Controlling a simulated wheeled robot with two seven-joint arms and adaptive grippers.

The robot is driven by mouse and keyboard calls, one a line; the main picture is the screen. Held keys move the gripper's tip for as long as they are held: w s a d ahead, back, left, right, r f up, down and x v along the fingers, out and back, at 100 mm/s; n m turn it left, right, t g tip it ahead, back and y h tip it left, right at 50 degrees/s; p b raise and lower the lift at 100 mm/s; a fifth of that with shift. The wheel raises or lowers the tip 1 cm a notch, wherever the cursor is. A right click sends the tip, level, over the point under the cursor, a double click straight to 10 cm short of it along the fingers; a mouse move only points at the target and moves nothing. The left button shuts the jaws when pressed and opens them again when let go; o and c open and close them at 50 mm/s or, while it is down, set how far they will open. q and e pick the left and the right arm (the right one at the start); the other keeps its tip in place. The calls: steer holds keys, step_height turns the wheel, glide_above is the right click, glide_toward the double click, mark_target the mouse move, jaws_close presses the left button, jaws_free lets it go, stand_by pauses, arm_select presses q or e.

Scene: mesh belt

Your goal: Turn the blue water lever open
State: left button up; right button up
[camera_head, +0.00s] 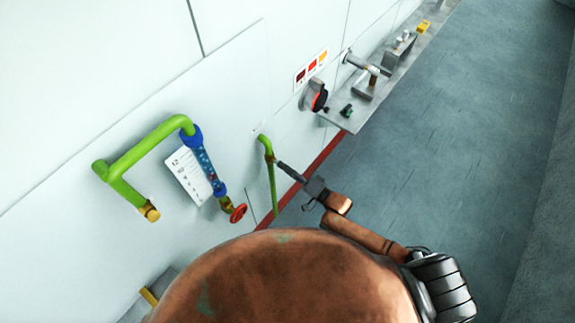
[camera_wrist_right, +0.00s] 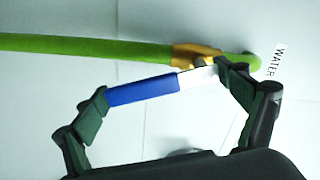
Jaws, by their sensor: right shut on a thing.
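The blue water lever (camera_wrist_right: 143,87), a blue sleeve on a pale metal bar, meets the brass valve (camera_wrist_right: 195,56) on a green pipe (camera_wrist_right: 90,45) in the right wrist view. A label reading WATER (camera_wrist_right: 276,60) is on the wall beside it. My right gripper (camera_wrist_right: 164,84) is shut on the lever, one finger at each end of it. In the head view my right gripper (camera_head: 285,168) reaches the thin green pipe (camera_head: 272,185) at its brass valve (camera_head: 269,157); the blue sleeve cannot be made out there. My left gripper is out of view.
Left of it, a thicker green pipe (camera_head: 145,150) carries a blue-ended tube (camera_head: 204,162) and a red handwheel (camera_head: 238,213). A red-faced knob (camera_head: 318,98) and a metal shelf (camera_head: 340,112) with fittings are farther along the wall. Open floor (camera_head: 455,140) lies right.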

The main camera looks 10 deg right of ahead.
steer(key=shift+s+a+m, duration=0.2)
steer(key=shift+a+m, duration=0.1)
steer(key=shift+m, duration=0.65)
steer(key=shift+s+a+m, duration=0.2)
steer(key=shift+a+m, duration=0.1)
steer(key=shift+m, duration=0.65)
steer(key=o, duration=1.4)
steer(key=shift+f, duration=0.15)
steer(key=shift+o, duration=0.2)
steer(key=shift+s, duration=0.15)
steer(key=shift+s+d, duration=0.2)
steer(key=v, duration=1.1)
